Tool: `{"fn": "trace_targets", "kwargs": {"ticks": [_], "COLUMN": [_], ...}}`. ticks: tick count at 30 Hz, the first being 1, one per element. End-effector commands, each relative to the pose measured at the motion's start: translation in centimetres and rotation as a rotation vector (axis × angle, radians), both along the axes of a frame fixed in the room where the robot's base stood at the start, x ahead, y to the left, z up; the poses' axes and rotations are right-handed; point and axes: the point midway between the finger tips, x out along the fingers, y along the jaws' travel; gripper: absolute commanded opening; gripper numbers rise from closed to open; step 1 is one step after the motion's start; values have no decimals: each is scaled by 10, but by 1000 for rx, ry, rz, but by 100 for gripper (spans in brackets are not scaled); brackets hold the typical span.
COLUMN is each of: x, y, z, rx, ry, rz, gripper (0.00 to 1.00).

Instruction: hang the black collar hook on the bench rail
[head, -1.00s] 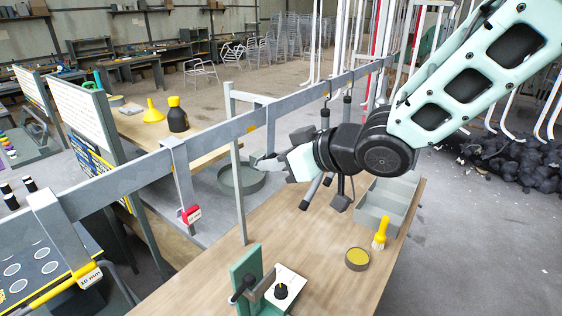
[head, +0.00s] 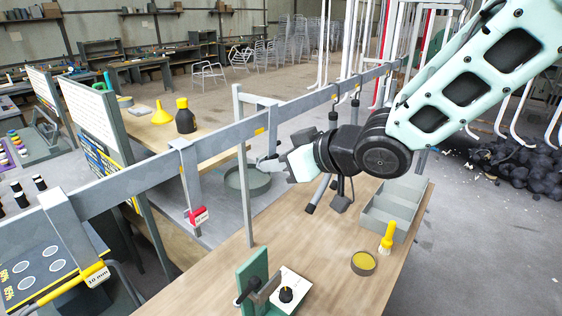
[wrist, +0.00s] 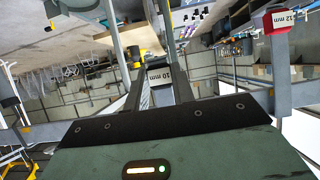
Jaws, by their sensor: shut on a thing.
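My gripper (head: 268,164) is at the end of the arm, near the rail's right half and on its near side, above the bench. In the wrist view, its two dark fingers are shut on the black collar hook (wrist: 158,77), whose dark collar reads "10 mm". The grey bench rail (head: 235,133) runs from lower left to upper right. I cannot tell whether the hook touches it. A hook with a red collar (head: 198,216) and one with a yellow collar (head: 97,276) hang on the rail's left part.
The wooden bench top (head: 320,235) carries a green clamp fixture (head: 253,275), a yellow tin (head: 363,263), a yellow brush (head: 387,238) and a grey divided tray (head: 385,215). A grey upright post (head: 245,200) stands near my gripper. A round grey dish (head: 247,182) lies beyond.

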Motion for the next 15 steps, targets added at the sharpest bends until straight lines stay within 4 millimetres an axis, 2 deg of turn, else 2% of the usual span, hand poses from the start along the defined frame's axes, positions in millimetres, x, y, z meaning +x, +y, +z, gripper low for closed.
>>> {"fn": "trace_targets", "kwargs": {"ticks": [15], "x": [6], "y": [7], "z": [0], "rx": [0], "ry": [0], "rz": [0], "gripper": [0]}}
